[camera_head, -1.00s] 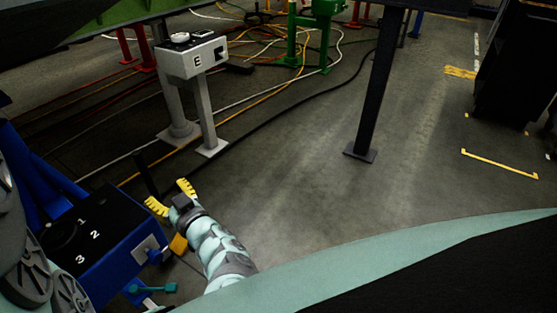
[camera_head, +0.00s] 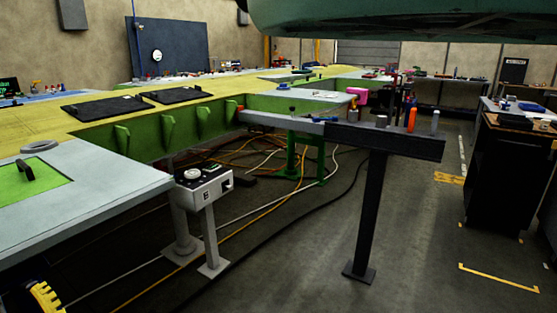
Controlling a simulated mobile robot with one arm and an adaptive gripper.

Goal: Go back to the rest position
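My gripper (camera_head: 46,298) shows only at the bottom left corner, as a yellow ridged finger pad beside a dark part. The rest of it and most of my arm are cut off by the frame. I cannot tell from this view whether it is open or holds anything. It is low, below the near grey wing panel (camera_head: 95,208) and left of the white box (camera_head: 203,187) on its post.
The long yellow-green wing jig (camera_head: 130,115) runs across the left and middle. A dark narrow bench (camera_head: 400,141) with bottles and tools stands on a black leg (camera_head: 368,215). A dark cabinet (camera_head: 512,175) is at the right. Cables lie on the floor; the floor right of the leg is clear.

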